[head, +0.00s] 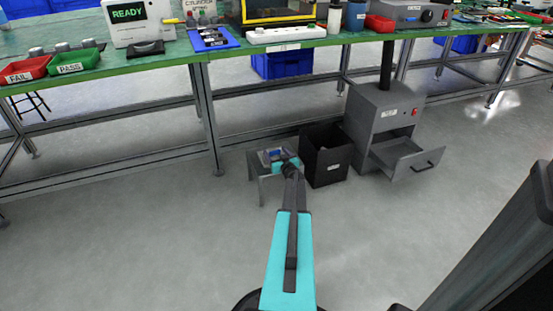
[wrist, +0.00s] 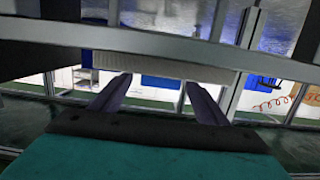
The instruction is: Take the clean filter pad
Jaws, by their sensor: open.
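In the wrist view, the two dark fingers of my gripper (wrist: 158,86) are apart, with nothing held between them. Just beyond the fingertips is a pale, ribbed flat strip (wrist: 175,72) seen edge-on; it may be the clean filter pad, but I cannot tell for sure. In the head view, my teal arm reaches forward and its end is at a small grey stand (head: 254,178). Small blue and grey items (head: 270,155) lie on the stand, partly hidden by my arm. I cannot make out a pad among them.
A black bin (head: 325,160) stands right of the stand. Beside it a grey cabinet (head: 378,112) has its drawer (head: 405,160) pulled open. A long green bench (head: 150,66) runs behind, with red FAIL and green PASS trays. The floor in front is clear.

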